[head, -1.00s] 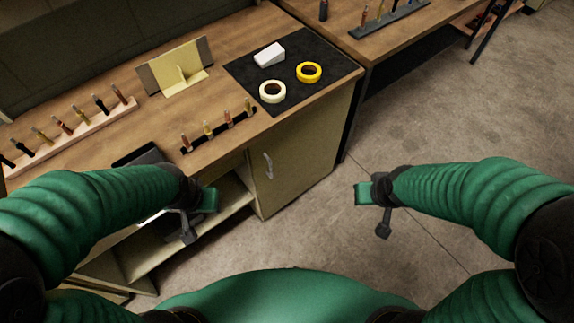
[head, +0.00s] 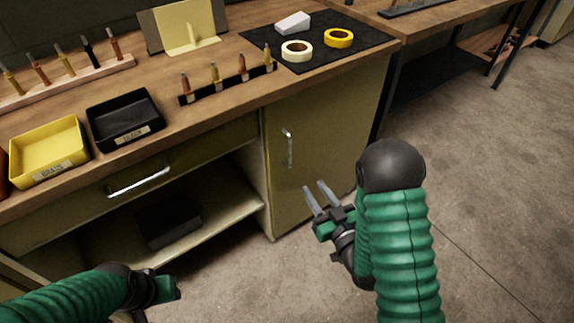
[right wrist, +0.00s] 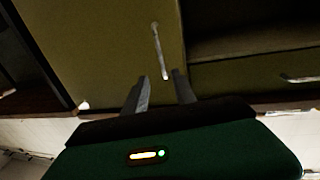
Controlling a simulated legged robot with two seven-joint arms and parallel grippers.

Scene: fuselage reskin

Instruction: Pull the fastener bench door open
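The fastener bench door (head: 318,135) is a shut olive panel at the right end of the bench, with a vertical metal handle (head: 289,148) near its left edge. In the right wrist view the handle (right wrist: 160,50) stands just beyond my fingertips, roughly in line with the gap between them. My right gripper (head: 321,188) is open and empty, in front of the door, to the right of and below the handle, apart from it. It also shows in the right wrist view (right wrist: 163,88). My left gripper (head: 165,288) is low at the lower left; its fingers are not clear.
Left of the door are a drawer with a metal handle (head: 140,181) and an open shelf holding a dark box (head: 168,223). A yellow bin (head: 48,150) and a black bin (head: 125,118) stand on the bench top. The floor to the right is clear.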

